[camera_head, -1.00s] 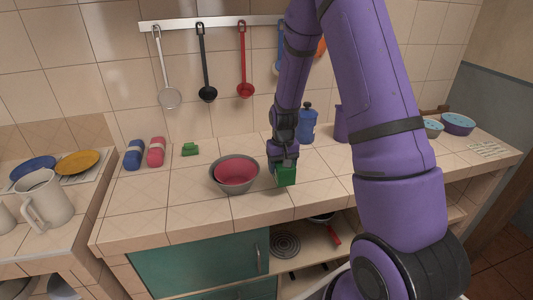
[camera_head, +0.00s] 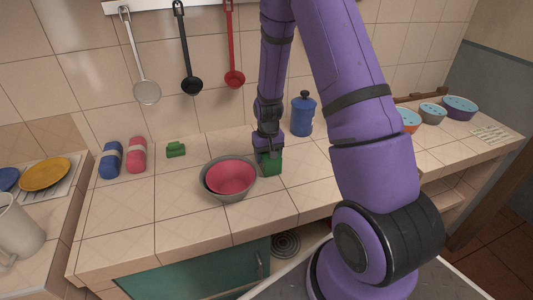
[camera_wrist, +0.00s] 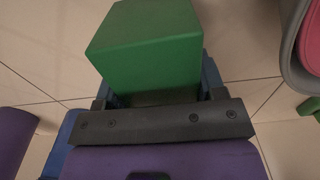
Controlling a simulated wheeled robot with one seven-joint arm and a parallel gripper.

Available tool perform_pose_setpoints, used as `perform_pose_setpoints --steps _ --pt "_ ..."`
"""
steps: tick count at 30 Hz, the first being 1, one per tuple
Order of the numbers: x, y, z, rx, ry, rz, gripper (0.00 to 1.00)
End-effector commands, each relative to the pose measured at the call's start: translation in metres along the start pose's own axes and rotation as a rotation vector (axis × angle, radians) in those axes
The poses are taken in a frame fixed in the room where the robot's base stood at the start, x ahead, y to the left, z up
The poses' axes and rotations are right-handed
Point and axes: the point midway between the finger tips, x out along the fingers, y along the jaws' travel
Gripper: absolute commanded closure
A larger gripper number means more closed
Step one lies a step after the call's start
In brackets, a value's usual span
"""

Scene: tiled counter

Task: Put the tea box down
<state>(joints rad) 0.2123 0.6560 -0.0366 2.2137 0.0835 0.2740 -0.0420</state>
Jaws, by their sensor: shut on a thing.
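The tea box is a green block (camera_head: 271,163) at the tip of my arm, just right of the bowls on the tiled counter. In the wrist view the green box (camera_wrist: 148,45) sits between the fingers of my gripper (camera_wrist: 150,95). My gripper (camera_head: 268,148) points down and is shut on the box. The box is at or very close to the counter top; I cannot tell whether its underside touches.
A grey bowl with a red bowl inside (camera_head: 229,178) stands close left of the box. A blue canister (camera_head: 303,114) is behind right. A small green item (camera_head: 176,149) and blue and pink rolls (camera_head: 136,154) lie left. The counter (camera_head: 180,225) is clear in front.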

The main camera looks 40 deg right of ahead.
Motion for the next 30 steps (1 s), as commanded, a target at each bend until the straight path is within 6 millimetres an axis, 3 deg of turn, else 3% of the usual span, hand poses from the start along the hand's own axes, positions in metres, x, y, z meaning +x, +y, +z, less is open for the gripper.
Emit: perform_pose_setpoints --steps 10,11,14,23,30 --pt "0.003 0.0 0.0 0.001 0.0 0.0 0.62" --pt "0.003 0.0 0.0 0.001 0.001 0.0 0.32" --pt "0.002 0.0 0.0 0.001 0.001 0.0 0.11" --pt "0.001 0.0 0.0 0.001 0.001 0.0 0.11" --pt "-0.024 0.0 -0.001 0.001 0.006 0.0 0.11"
